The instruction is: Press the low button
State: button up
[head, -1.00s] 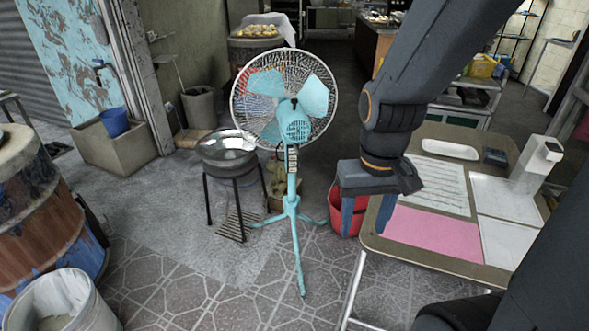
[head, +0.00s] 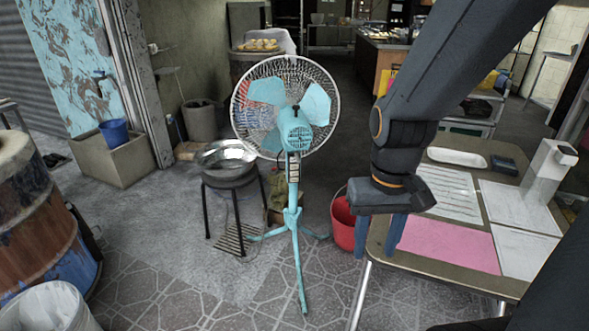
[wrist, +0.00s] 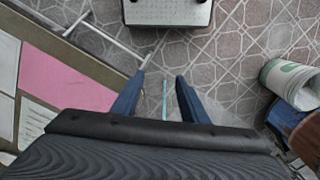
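A light-blue standing fan (head: 299,128) with a wire cage stands upright in the middle of the head view. Its stem carries a narrow control panel with small light buttons (head: 293,170); I cannot read which one is low. My gripper (head: 380,238) points downward to the right of the fan's stem, apart from it. In the wrist view its two blue fingers (wrist: 160,97) are spread and nothing is held. A thin light-blue strip (wrist: 165,97), apparently part of the fan's stand, shows between them; the buttons are not visible there.
A table (head: 455,272) with a pink sheet (head: 440,245) and trays is close behind and right of my gripper. A red bucket (head: 343,224) stands between fan and table. A metal bowl on a stand (head: 226,160) is left of the fan. Tiled floor in front is clear.

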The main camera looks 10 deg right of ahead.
grip_shut()
dwell(1.4)
